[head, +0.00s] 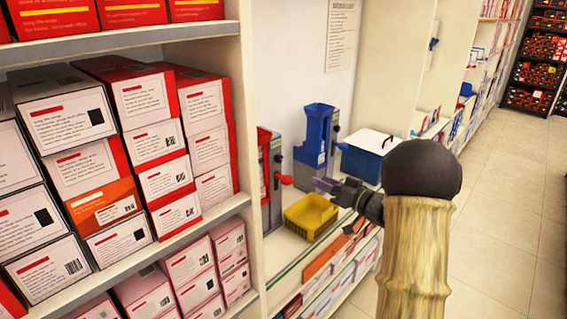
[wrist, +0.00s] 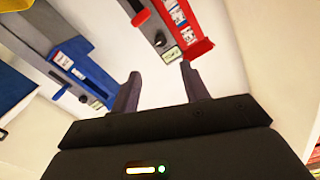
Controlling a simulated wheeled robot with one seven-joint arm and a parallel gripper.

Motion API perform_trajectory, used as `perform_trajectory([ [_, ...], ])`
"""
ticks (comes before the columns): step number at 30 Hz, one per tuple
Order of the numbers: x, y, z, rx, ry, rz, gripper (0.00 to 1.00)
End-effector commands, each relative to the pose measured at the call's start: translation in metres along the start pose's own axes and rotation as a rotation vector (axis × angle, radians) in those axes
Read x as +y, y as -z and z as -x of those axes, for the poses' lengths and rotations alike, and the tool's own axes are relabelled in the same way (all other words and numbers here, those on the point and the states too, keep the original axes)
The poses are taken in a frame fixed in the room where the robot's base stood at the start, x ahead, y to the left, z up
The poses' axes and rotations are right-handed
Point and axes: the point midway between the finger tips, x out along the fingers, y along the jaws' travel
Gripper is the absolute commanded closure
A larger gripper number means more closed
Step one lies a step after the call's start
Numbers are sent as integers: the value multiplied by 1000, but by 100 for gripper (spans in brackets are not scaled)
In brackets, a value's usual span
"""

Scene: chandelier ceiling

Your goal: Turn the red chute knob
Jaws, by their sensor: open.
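The red chute (head: 265,165) is a tall red and grey dispenser standing on the counter beside the shelf unit. Its red knob (head: 286,180) sticks out on the right side. In the wrist view the red chute (wrist: 188,32) is at the top, and a small red part that looks like the knob (wrist: 141,17) sits at its grey side panel. My gripper (head: 320,184) is open and empty, a little to the right of the knob in the head view. In the wrist view its fingers (wrist: 160,74) are apart, with pale surface between them, and do not touch the chute.
A blue chute (head: 314,150) stands right of the red one, with a yellow basket (head: 311,216) in front. A blue bin with a white lid (head: 368,157) is further right. Shelves of red and white boxes (head: 140,95) fill the left. Tiled floor (head: 505,200) is clear.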

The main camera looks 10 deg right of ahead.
Motion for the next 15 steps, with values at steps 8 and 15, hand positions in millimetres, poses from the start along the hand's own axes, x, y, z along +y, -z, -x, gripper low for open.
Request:
perform_trajectory([
  [8,-1,1,-48,0,3,1,55],
  [15,-1,1,-90,0,2,2,55],
])
